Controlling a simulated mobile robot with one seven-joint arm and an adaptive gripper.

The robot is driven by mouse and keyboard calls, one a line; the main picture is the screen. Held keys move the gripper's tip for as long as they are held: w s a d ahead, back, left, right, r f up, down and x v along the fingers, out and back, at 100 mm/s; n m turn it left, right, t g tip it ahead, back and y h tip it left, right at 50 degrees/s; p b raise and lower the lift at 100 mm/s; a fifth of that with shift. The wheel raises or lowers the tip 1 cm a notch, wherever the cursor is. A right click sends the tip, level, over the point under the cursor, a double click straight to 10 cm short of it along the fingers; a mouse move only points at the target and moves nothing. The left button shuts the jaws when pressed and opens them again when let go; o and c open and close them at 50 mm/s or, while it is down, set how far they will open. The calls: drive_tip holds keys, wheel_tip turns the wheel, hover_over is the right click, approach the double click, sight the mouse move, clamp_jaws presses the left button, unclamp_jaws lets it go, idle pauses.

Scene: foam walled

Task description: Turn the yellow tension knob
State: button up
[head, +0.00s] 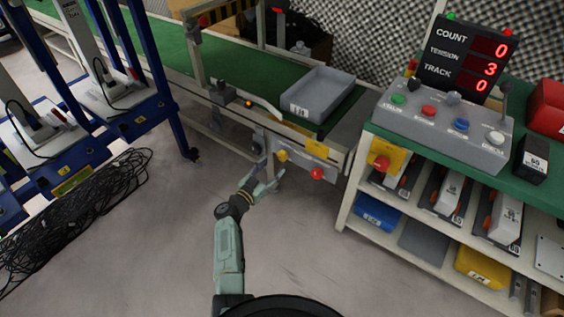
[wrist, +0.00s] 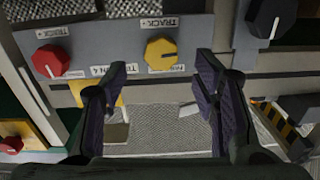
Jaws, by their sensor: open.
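The yellow knob (head: 282,155) sits on a grey panel below the front edge of the conveyor. In the wrist view the yellow knob (wrist: 160,53) shows a dark pointer line, and the labels around it appear upside down. My gripper (head: 270,176) is just in front of the panel, a little below the knob. In the wrist view my gripper (wrist: 162,75) is open and empty, with the knob beyond the gap between its two fingers. I see no finger touching the knob. The display (head: 466,60) reads count 0, tension 3, track 0.
A red knob (wrist: 50,62) is on the same panel, beside the yellow one. A black knob (wrist: 270,15) is at upper right in the wrist view. A grey tray (head: 314,96) rests on the green conveyor. A shelf bench stands right; cables (head: 90,210) lie left.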

sight(281, 158)
drive_tip(key=b+x, duration=0.2)
drive_tip(key=x, duration=0.1)
drive_tip(key=b+x, duration=0.2)
drive_tip(key=shift+w+d+f, duration=0.1)
drive_tip(key=shift+w+f, duration=0.15)
drive_tip(key=shift+w+d+r+b, duration=0.25)
drive_tip(key=shift+w+d+b, duration=0.2)
drive_tip(key=shift+w, duration=0.15)
drive_tip(key=shift+c, duration=0.5)
drive_tip(key=c, duration=1.1)
